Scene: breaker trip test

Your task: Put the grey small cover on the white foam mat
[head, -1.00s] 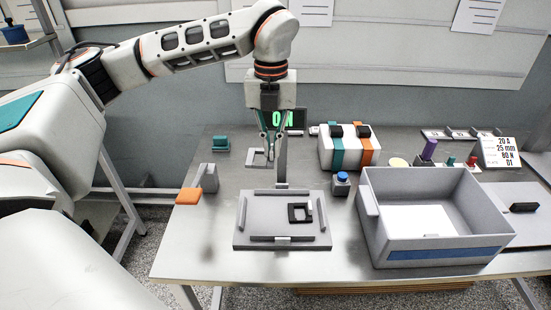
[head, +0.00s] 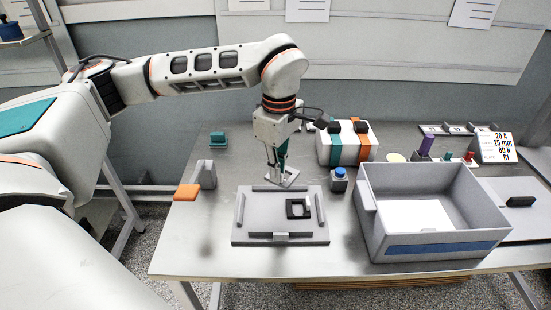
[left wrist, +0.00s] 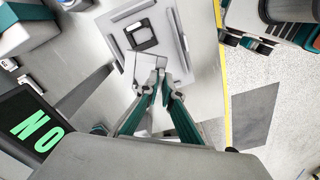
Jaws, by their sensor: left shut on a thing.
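My left gripper (head: 281,172) points down just behind the grey fixture plate and is shut on a light grey flat piece, which I take to be the grey small cover (head: 287,182). In the left wrist view the cover (left wrist: 145,64) shows at the fingertips (left wrist: 164,88), partly hidden by them, beside the plate's edge. I cannot tell whether it touches anything below. A white sheet, likely the white foam mat (head: 415,215), lies flat on the floor of the grey bin at the right. My right gripper is not in view.
The fixture plate (head: 258,236) with raised rails carries a black square frame (head: 298,208). The bin's high walls (head: 440,242) surround the mat. A blue-topped button (head: 339,180) stands between plate and bin. A grey post with an orange tab (head: 187,192) is left. A strapped white box (head: 345,145) stands behind.

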